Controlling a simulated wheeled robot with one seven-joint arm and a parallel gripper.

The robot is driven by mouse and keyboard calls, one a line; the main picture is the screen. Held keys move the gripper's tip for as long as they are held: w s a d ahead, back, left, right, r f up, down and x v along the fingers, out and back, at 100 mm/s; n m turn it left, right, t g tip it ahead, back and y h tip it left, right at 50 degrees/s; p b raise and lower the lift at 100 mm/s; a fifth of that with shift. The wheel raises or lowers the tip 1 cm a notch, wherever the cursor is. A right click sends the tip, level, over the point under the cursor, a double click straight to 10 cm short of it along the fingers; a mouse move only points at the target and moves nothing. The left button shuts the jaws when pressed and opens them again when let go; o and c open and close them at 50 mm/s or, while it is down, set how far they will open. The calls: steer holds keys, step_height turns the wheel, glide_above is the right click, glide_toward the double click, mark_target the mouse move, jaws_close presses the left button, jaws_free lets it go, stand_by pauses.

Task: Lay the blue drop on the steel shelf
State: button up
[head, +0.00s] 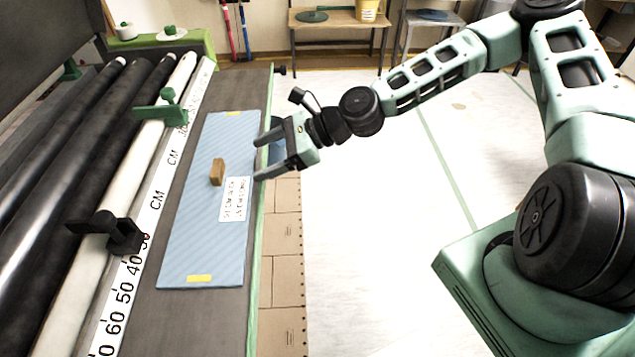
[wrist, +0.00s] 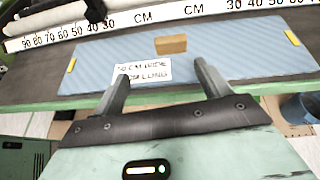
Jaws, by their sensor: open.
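The blue drop (head: 205,245) is a flat, striped light-blue sheet lying on the dark machine bed, with yellow tabs at its ends. A wooden block (head: 217,172) and a white printed label (head: 235,199) are on it. My gripper (head: 258,160) is open and empty at the sheet's right edge in the head view. In the wrist view the sheet (wrist: 225,62) lies beyond my open fingers (wrist: 160,85), with the block (wrist: 171,44) and label (wrist: 143,70) ahead of them. A grey metal shelf or table (head: 428,19) stands at the back, possibly the steel shelf.
Dark and white rollers (head: 75,215) and a centimetre scale (head: 157,200) run along the left of the bed. A wooden table (head: 335,22) with a yellow bucket (head: 367,10) stands at the back. The pale floor (head: 375,230) right of the machine is largely clear.

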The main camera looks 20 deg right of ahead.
steer(key=s+f+n+g+h, duration=0.2)
steer(key=s+n+g+h, duration=0.4)
steer(key=s+n, duration=0.7)
steer(key=s+d+r+n+t+h, duration=0.2)
steer(key=s+r+n+h, duration=0.3)
steer(key=s+r+n, duration=0.7)
step_height(320, 180, up, 2)
steer(key=d+n, duration=0.1)
steer(key=n, duration=0.2)
steer(key=shift+s+d+h, duration=0.2)
steer(key=shift+h, duration=0.2)
steer(key=shift+r, duration=0.1)
steer(key=shift+r+p, duration=0.8)
steer(key=shift+r, duration=0.05)
